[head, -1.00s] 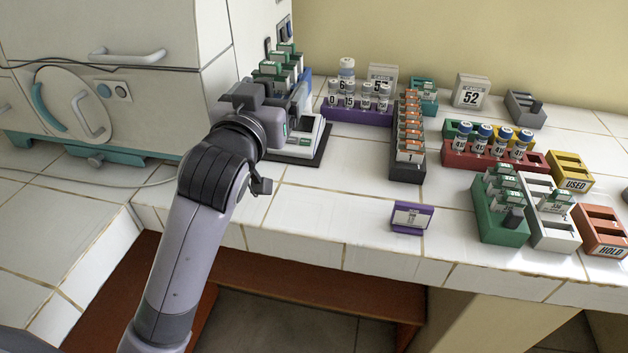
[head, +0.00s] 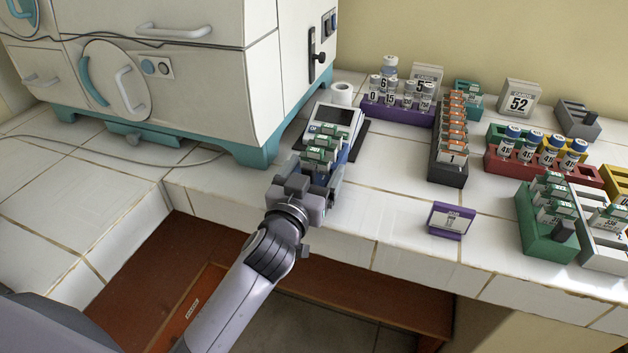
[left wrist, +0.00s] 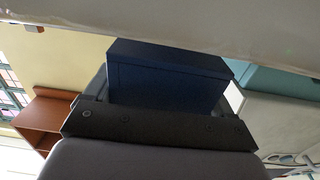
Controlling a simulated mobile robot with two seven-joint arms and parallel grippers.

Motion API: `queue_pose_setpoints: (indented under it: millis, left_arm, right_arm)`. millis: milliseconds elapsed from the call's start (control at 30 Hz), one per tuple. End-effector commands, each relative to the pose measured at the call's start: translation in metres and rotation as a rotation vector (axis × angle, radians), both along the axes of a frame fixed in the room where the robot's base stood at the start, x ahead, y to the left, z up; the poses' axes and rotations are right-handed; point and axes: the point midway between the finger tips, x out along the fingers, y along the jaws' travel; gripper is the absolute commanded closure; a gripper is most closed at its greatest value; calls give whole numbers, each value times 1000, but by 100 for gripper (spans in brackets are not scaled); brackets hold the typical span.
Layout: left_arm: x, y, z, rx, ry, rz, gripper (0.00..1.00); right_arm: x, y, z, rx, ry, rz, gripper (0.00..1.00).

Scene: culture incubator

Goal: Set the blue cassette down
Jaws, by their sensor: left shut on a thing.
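The blue cassette (head: 343,157) carries several green-and-white labelled pieces (head: 322,146). My left gripper (head: 312,183) is shut on it, near the bench's front edge and right of the incubator. In the left wrist view the cassette (left wrist: 165,80) is a dark blue block between the fingers. The gripper hides its near end. I cannot tell whether its underside touches the bench (head: 385,215). My right gripper is in neither view.
A device with a grey display (head: 335,115) stands just behind the cassette. The white incubator (head: 190,90) is to the left. A purple sign (head: 451,220) stands to the right, with bare tiles between.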

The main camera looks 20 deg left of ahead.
Motion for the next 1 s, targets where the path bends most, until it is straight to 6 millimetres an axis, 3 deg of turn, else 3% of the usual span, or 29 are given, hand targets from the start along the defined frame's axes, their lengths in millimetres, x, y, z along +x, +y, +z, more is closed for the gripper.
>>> queue_pose_setpoints:
  millis: [100,500,533,567,1000]
  left_arm:
    - [0,0,-14,-1,-2,-1,55]
    - [0,0,-18,-2,-4,-1,55]
    - [0,0,-18,-2,-2,-1,10]
    - [0,0,-18,-1,-1,-1,0]
    - [1,1,-14,0,-1,-1,0]
  right_arm:
    - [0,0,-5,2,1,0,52]
    - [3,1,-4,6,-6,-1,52]
    - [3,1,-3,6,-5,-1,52]
    - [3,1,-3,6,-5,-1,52]
    - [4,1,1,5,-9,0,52]
